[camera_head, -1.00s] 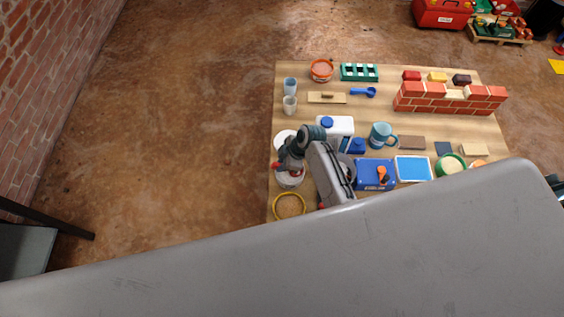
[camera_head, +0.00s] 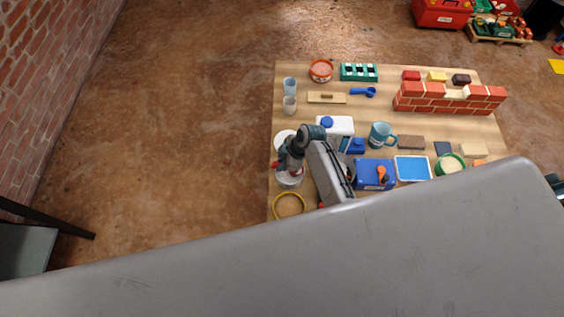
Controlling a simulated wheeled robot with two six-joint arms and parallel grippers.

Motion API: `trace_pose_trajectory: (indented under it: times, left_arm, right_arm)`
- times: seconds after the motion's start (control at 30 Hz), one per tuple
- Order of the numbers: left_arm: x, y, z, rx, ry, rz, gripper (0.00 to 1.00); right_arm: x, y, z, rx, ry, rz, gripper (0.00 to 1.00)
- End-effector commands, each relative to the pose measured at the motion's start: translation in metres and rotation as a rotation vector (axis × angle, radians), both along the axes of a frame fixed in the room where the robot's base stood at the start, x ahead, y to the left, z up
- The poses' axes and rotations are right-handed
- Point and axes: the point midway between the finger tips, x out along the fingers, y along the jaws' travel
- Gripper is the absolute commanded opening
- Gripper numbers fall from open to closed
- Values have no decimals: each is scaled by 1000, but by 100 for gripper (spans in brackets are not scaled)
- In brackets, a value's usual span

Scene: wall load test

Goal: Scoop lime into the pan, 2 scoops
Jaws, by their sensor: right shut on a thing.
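My right gripper (camera_head: 283,163) points down over the left edge of the table. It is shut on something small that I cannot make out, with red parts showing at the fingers. Under and beside it are a white round lid or tub (camera_head: 284,138) and a white round container (camera_head: 290,180), both partly hidden by it. I cannot tell which one holds the lime. A dark grey round vessel (camera_head: 348,163), possibly the pan, shows only in part behind my arm. A blue scoop (camera_head: 363,92) lies on the table further back. My left gripper is not in view.
A low brick wall (camera_head: 448,103) stands at the table's back right. My grey arm link hides the table's front.

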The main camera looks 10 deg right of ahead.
Motion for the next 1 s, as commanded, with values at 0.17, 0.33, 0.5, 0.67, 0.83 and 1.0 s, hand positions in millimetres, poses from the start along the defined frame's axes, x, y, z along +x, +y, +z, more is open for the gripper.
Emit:
trace_pose_trajectory:
  times: [0.17, 0.33, 0.5, 0.67, 0.83, 1.0]
  left_arm:
    - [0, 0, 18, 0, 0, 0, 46]
    - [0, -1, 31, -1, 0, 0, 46]
    - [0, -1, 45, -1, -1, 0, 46]
    - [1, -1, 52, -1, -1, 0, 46]
    - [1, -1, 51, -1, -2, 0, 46]
    - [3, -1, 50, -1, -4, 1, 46]
  right_arm:
    - [0, 0, 18, 0, 0, 0, 0]
    - [0, 0, 32, 0, 0, 0, 0]
    - [0, 0, 46, 0, 0, 0, 0]
    - [0, 0, 53, 0, 0, 0, 0]
    - [0, 0, 52, 0, 0, 0, 0]
    - [0, -4, 51, -5, 1, 4, 0]
